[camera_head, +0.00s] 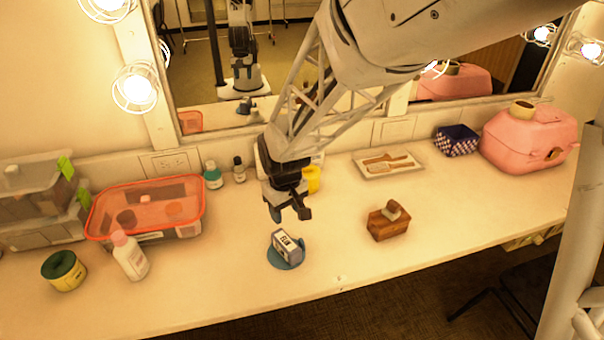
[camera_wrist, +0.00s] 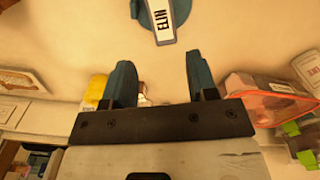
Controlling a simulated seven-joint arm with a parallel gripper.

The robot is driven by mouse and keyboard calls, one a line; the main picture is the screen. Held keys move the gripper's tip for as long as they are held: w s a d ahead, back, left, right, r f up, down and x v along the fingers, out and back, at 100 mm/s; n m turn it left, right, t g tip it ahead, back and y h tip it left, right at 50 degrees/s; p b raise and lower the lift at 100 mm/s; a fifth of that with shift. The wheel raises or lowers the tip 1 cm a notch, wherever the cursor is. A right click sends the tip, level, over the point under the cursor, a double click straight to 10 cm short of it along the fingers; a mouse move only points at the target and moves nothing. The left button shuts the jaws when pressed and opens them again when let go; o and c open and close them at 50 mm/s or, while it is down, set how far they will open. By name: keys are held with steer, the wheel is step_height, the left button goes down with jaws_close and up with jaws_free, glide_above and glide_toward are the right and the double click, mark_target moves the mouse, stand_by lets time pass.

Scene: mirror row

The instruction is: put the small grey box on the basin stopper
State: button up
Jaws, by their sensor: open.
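The small grey box (camera_head: 288,244), with a white face and dark lettering, rests on the round blue basin stopper (camera_head: 273,261) near the middle of the counter. In the wrist view the box (camera_wrist: 163,24) lies over the blue stopper (camera_wrist: 145,18) at the top edge, partly cut off. My gripper (camera_head: 290,213) is open and empty, above and just behind the box in the head view. In the wrist view its two blue fingers (camera_wrist: 158,65) are spread apart, with the box beyond their tips and nothing between them.
A wooden box (camera_head: 388,226) with a small greyish object on it stands to the right. A yellow cup (camera_head: 313,180) is close behind my gripper. An orange-rimmed clear bin (camera_head: 150,236), a white bottle (camera_head: 129,257) and a yellow-green tin (camera_head: 64,271) stand left. The front middle counter is clear.

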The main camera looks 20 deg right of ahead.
steer(key=s+d+r+m+t, duration=0.1)
steer(key=s+d+r+m, duration=0.1)
steer(key=s+r, duration=0.6)
steer(key=s+d+r+m+t, duration=0.1)
steer(key=s+d+r, duration=0.3)
steer(key=s+r, duration=0.5)
steer(key=shift+s+d+m, duration=0.2)
steer(key=shift+s+m, duration=0.5)
steer(key=shift+s, duration=1.2)
steer(key=shift+r, duration=0.1)
